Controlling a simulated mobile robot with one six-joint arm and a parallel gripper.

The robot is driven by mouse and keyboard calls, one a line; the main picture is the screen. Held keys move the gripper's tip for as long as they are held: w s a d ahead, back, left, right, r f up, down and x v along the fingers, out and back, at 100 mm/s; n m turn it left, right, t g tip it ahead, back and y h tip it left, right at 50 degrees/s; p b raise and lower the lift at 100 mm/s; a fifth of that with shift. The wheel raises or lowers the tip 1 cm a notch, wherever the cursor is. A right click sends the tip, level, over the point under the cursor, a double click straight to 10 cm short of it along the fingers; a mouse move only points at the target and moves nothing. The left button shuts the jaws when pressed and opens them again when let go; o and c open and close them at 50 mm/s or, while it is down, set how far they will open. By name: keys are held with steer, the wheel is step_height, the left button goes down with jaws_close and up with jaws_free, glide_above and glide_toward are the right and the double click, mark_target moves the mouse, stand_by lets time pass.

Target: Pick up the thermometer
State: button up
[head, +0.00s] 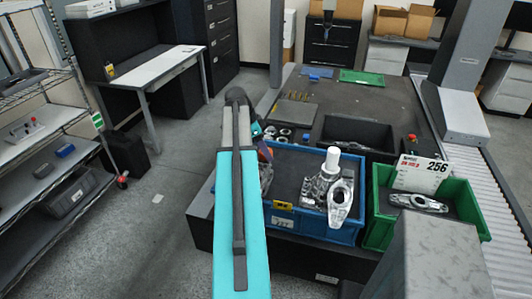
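No thermometer can be made out for certain. A small yellow and dark handheld device (110,71) stands at the left end of the white-topped desk (160,66); it is too small to tell whether it is the thermometer. My teal arm rises through the middle of the head view, well to the right of that desk. My gripper is hidden behind the arm, so its fingers do not show.
A dark granite table (385,97) carries a green tray (362,77). A blue bin (285,224) with metal parts and a green bin (379,235) stand in front. Wire shelving (45,138) is at left. Grey floor (160,235) between is mostly clear.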

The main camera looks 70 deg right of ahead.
stand_by(0.5)
steer(key=c, duration=1.3)
steer(key=shift+o, duration=0.2)
steer(key=shift+r, duration=0.15)
step_height(320, 180, up, 10)
steer(key=b, duration=0.3)
